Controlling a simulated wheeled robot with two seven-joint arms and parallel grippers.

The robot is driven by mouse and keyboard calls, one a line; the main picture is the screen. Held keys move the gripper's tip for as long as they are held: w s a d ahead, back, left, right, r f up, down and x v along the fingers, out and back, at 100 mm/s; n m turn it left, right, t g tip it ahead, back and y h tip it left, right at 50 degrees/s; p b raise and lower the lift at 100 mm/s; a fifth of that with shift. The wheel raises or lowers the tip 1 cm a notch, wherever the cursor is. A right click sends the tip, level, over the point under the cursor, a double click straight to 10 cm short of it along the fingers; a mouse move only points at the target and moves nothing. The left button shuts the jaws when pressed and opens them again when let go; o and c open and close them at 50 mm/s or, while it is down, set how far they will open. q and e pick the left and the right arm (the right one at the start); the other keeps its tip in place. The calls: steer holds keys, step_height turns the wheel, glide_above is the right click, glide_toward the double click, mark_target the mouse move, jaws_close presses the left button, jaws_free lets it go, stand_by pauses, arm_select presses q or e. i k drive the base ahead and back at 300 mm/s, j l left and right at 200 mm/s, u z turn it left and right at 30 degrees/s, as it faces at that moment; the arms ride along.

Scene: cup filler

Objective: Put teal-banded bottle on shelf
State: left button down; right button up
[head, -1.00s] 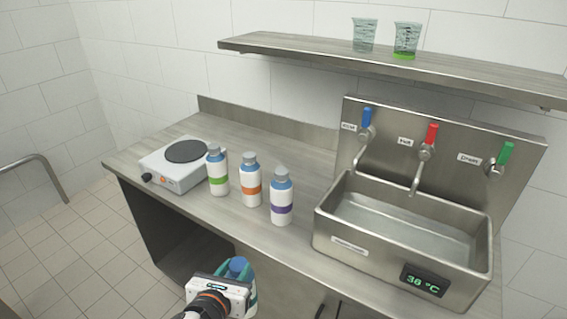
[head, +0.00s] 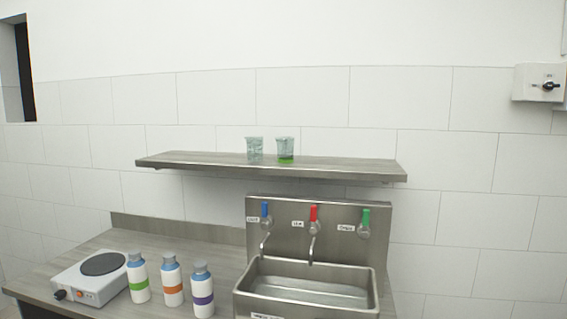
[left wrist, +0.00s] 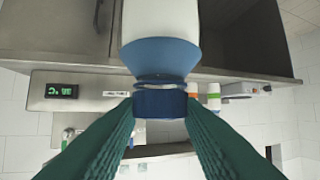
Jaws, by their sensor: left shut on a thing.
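My left gripper (left wrist: 160,108) is shut on the blue cap of a bottle (left wrist: 160,55) with a blue shoulder and white body. Its band does not show, so its colour cannot be told. The left wrist picture is upside down. My grippers do not show in the head view.
Green-banded (head: 138,278), orange-banded (head: 172,280) and purple-banded (head: 202,290) bottles stand in a row on the counter, beside a hot plate (head: 85,283). A sink (head: 300,268) with three taps lies under the shelf. The shelf is bare left and right of the beakers.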

mark_target(168, 157)
steer(key=j+z, duration=0.1)
steer(key=z, duration=0.35)
steer(key=j+z, duration=0.1)
steer(key=z, duration=0.3)
steer(key=j+z, duration=0.1)
steer(key=z, duration=0.35)
steer(key=j, duration=1)
steer(key=k+j, duration=0.1)
steer(key=j, duration=0.9)
steer(key=z, duration=0.05)
